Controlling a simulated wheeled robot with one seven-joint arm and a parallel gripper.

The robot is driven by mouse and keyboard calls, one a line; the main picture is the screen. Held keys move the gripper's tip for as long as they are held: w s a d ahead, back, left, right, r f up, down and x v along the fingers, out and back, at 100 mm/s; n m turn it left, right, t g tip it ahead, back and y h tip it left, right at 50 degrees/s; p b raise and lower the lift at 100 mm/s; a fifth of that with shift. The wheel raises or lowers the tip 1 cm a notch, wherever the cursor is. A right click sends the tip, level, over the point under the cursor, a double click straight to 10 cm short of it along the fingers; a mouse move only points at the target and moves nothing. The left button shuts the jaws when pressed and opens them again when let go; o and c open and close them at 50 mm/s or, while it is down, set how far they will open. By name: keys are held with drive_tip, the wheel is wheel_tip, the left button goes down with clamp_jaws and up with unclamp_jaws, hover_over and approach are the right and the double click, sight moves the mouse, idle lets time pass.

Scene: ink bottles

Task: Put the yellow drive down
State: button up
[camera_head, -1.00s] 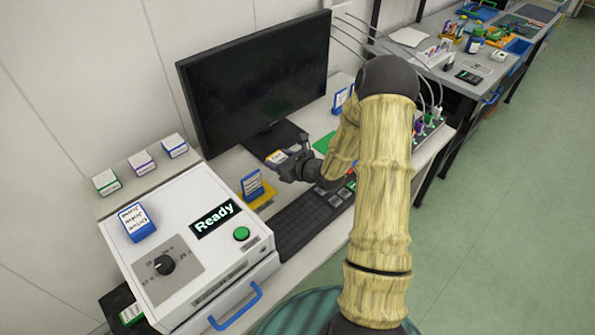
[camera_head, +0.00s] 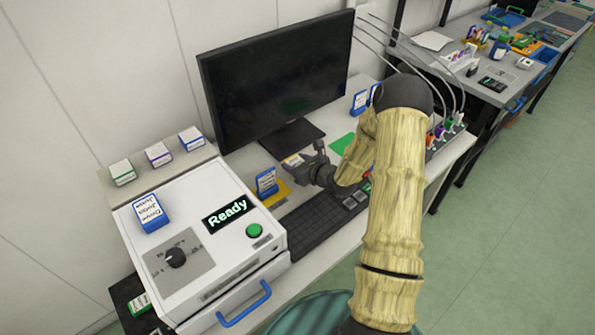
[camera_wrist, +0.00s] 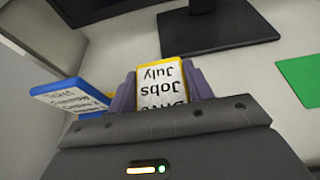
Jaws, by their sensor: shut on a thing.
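The yellow drive (camera_wrist: 163,85), yellow-edged with a white label reading "Drive Jobs July", is held between the fingers of my gripper (camera_wrist: 162,92) in the wrist view. In the head view the drive (camera_head: 293,160) shows as a small piece ahead of my gripper (camera_head: 308,166), in front of the monitor's foot. My gripper is shut on it, above the desk near the keyboard. The drive's lower part is hidden by the gripper. I cannot tell whether the drive touches the desk. A yellow pad (camera_head: 281,194) lies just left of my gripper, with a blue drive (camera_head: 266,181) standing at it.
The monitor (camera_head: 278,80) stands behind, the keyboard (camera_head: 312,213) in front. A green pad (camera_head: 342,144) lies to the right. The white machine (camera_head: 190,250) showing "Ready" is at left, with a blue drive (camera_head: 151,212) on top. Cables rise at the right end.

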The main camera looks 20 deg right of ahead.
drive_tip(key=shift+s+d, duration=0.1)
drive_tip(key=shift+s, duration=0.1)
drive_tip(key=shift+f, duration=2.05)
drive_tip(key=shift+f, duration=0.15)
drive_tip(key=o, duration=1.1)
